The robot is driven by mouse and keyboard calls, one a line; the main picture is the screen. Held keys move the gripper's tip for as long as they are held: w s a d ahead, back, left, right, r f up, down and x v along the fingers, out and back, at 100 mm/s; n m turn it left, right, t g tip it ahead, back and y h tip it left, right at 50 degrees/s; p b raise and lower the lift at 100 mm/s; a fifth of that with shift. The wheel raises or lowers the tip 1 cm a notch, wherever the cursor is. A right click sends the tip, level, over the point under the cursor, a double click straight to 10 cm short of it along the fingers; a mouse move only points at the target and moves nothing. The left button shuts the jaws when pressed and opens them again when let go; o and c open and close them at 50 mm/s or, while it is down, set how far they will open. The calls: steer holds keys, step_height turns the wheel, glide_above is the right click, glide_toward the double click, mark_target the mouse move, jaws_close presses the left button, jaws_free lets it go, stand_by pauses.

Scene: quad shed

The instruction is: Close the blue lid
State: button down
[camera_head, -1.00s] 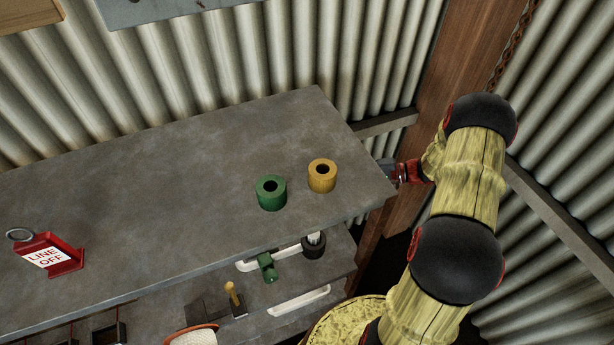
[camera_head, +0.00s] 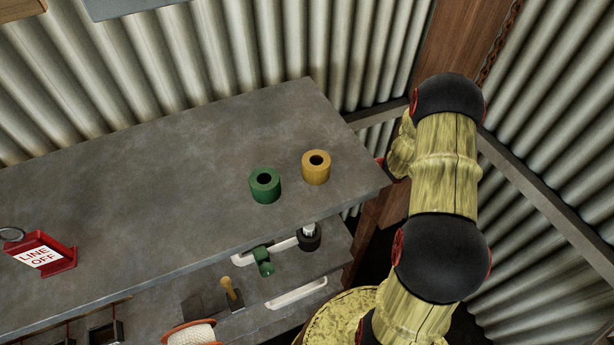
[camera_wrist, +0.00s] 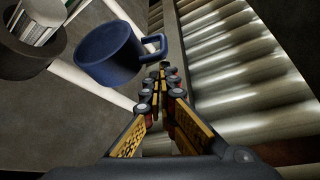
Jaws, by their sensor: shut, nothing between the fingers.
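In the wrist view a blue cup-shaped thing (camera_wrist: 108,54) with a squared loop on its right side is just left of and beyond my fingers. I cannot tell whether it is the blue lid. No other blue lid shows in either view. My gripper (camera_wrist: 163,72) is shut and empty, its fingertips close to the loop; I cannot tell whether they touch it. In the head view my arm hides most of my gripper, beyond the right end of the bench.
A grey bench (camera_head: 150,180) carries a green ring (camera_head: 265,186), a yellow ring (camera_head: 316,167) and a red "LINE OFF" sign (camera_head: 42,254). A lower shelf holds small items. In the wrist view a dark round thing (camera_wrist: 30,55) is at left, and a corrugated wall (camera_wrist: 250,75) is close at right.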

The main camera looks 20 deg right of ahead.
steer(key=shift+s, duration=0.2)
steer(key=s+b, duration=0.1)
steer(key=s+r+n+b, duration=0.1)
steer(key=s+r+n+t+y+b, duration=0.1)
steer(key=s, duration=0.1)
steer(key=shift+r, duration=0.1)
stand_by(0.4)
steer(key=v, duration=1.2)
